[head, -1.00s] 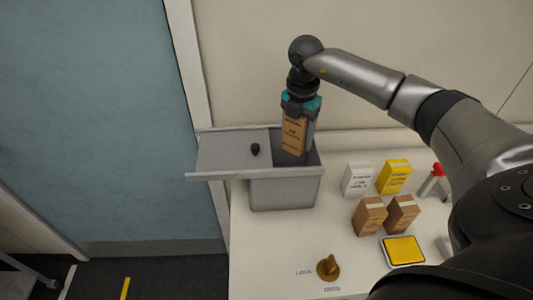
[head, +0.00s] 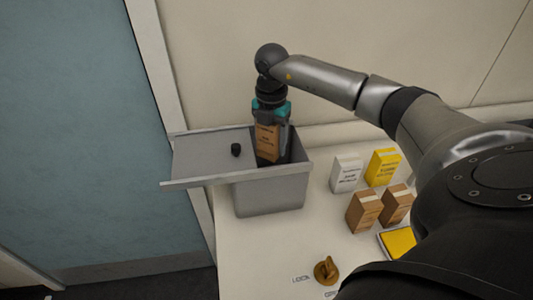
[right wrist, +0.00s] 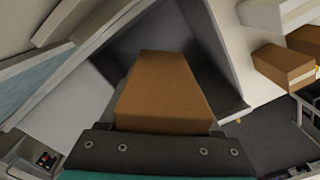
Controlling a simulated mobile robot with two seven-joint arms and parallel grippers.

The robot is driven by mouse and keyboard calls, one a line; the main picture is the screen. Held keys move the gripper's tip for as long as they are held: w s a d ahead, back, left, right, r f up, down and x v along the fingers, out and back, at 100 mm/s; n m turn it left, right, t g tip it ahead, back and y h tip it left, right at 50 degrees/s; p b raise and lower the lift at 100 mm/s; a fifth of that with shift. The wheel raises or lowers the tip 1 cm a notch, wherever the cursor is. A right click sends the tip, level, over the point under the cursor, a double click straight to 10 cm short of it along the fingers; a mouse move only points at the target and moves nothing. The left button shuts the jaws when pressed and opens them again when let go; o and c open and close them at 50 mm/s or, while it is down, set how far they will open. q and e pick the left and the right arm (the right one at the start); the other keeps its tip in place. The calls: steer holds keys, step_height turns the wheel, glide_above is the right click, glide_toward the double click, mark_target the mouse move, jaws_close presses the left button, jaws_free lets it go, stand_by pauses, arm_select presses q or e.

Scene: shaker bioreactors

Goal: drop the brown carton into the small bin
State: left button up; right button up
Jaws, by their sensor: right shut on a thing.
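The brown carton (head: 267,142) is upright in my right gripper (head: 270,125), which is shut on it. The carton's lower end is inside the mouth of the small grey bin (head: 270,195). In the right wrist view the carton (right wrist: 163,90) points down into the dark opening of the bin (right wrist: 225,50). The bin's lid (head: 208,158) with a black knob is slid to the left, leaving the right part of the opening uncovered. My left gripper is not in view.
On the white table to the right stand a white carton (head: 346,173), a yellow carton (head: 382,167) and two other brown cartons (head: 363,212) (head: 397,204). A yellow-topped pad (head: 397,242) and a brown knob (head: 326,270) are near the front.

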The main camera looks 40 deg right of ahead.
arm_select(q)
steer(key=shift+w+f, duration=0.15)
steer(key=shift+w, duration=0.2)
arm_select(e)
steer(key=shift+f, duration=0.15)
steer(key=o, duration=1.6)
steer(key=shift+c, duration=0.2)
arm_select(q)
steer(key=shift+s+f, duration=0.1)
arm_select(e)
step_height(320, 180, up, 15)
steer(key=shift+r, duration=0.15)
